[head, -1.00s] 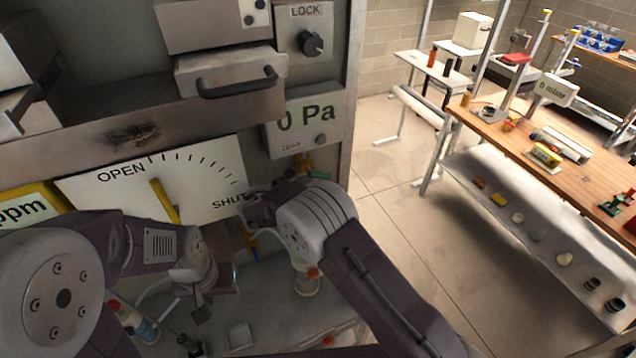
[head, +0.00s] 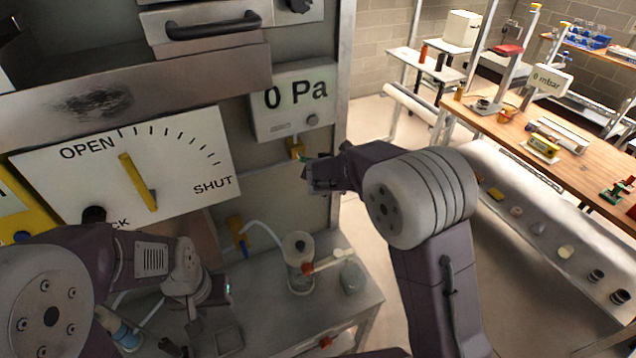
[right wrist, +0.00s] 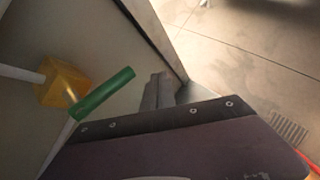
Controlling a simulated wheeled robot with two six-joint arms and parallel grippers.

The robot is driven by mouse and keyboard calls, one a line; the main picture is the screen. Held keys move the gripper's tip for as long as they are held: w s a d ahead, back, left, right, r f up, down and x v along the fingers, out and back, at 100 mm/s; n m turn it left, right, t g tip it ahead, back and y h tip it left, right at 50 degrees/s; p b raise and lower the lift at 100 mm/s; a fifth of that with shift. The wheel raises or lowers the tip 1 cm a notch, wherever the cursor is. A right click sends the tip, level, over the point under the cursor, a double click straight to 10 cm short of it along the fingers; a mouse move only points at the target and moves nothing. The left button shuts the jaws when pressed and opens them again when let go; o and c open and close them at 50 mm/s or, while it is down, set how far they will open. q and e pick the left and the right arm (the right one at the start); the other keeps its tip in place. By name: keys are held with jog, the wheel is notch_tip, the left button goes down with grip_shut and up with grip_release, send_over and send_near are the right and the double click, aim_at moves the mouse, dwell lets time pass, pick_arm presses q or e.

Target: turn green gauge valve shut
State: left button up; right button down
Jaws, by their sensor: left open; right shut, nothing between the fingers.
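The green gauge valve is a green bar handle (right wrist: 102,92) on a yellow fitting (right wrist: 62,82) in the right wrist view. In the head view the yellow fitting (head: 297,148) sits below the "0 Pa" gauge (head: 294,98), with the green handle mostly hidden by my right gripper. My right gripper (head: 318,178) is shut and empty, just right of and below the fitting. Its dark fingers (right wrist: 157,92) show right of the green handle, apart from it in the picture. My left gripper (head: 194,322) is open at lower left, over the bench and far from the valve.
A dial plate (head: 185,160) marked OPEN and SHUT with a yellow pointer is left of the gauge. A yellow-and-blue valve (head: 237,232) is below. A glass vessel (head: 299,262) stands on the bench. The floor (head: 375,120) right of the cabinet is open.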

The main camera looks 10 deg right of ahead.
jog(key=s+d+r+n+t+y+b, duration=0.1)
jog(key=s+r+n+y+b, duration=0.45)
jog(key=s+y, duration=0.4)
jog(key=w+a+f+n, duration=0.1)
jog(key=w+a+f, duration=0.4)
jog(key=w, duration=0.2)
pick_arm(q)
notch_tip(320, 180, down, 4)
jog(key=p, duration=0.3)
jog(key=shift+s, duration=0.15)
pick_arm(e)
jog(key=r, duration=0.1)
jog(key=w+d+r, duration=0.1)
jog(key=r, duration=0.1)
jog(key=shift+w+d+r, duration=0.1)
jog(key=shift+w+d, duration=0.05)
jog(key=shift+d, duration=0.2)
pick_arm(q)
jog(key=shift+f, duration=0.1)
pick_arm(e)
jog(key=shift+w, duration=0.1)
